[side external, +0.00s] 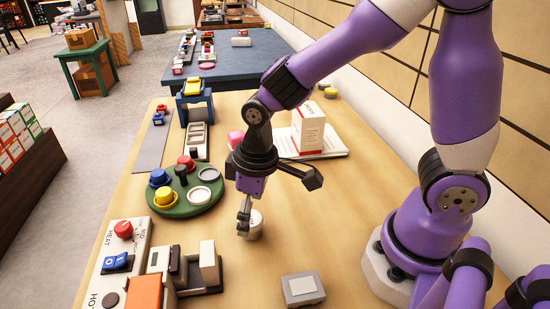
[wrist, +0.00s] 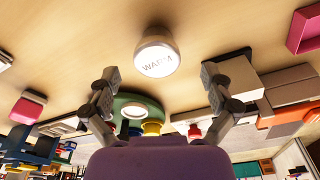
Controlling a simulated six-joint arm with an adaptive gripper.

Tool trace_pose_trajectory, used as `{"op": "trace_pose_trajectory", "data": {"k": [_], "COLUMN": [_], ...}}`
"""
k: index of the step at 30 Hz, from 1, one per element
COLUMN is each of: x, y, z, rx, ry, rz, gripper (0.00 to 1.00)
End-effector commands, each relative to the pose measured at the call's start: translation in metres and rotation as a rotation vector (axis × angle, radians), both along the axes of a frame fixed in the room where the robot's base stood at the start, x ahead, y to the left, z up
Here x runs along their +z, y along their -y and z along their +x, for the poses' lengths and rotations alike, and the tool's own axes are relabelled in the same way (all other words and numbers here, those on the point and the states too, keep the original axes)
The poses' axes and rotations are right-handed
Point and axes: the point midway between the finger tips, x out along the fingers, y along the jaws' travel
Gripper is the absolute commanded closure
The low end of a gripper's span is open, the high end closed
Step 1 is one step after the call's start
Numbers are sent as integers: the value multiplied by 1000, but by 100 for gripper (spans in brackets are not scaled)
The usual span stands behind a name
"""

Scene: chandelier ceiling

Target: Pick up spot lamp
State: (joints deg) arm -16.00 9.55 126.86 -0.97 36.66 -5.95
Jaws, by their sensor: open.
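The spot lamp is a small white round lamp with a face marked "WARM"; it sits on the wooden table in the wrist view (wrist: 157,57). In the side view the lamp (side external: 255,226) is partly covered by my gripper (side external: 243,222), which points down beside it. In the wrist view my gripper (wrist: 159,76) is open, with one finger at each side of the picture. The lamp shows centred between the fingers and a little beyond their tips. No contact with the lamp shows.
A green round tray (side external: 179,209) with coloured knobs stands left of my gripper. A control panel (side external: 137,242) and blocks are at front left. A grey box (side external: 302,288) lies at front right. A white carton (side external: 307,128) stands behind. The wooden table right of the lamp is clear.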

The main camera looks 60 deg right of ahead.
Motion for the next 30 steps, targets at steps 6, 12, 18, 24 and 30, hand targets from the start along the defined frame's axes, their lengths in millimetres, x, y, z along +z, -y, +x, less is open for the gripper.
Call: {"op": "trace_pose_trajectory", "data": {"k": [6,12,18,24,30], "x": [-34,-40,-40,-40,-40], "y": [2,2,2,2,2], "z": [3,4,4,4,4], "rx": [0,0,0,0,0], "ry": [-6,-1,-1,-2,-2], "rz": [-2,-1,-1,-1,-1], "gripper": [6,6,51,85,86]}}
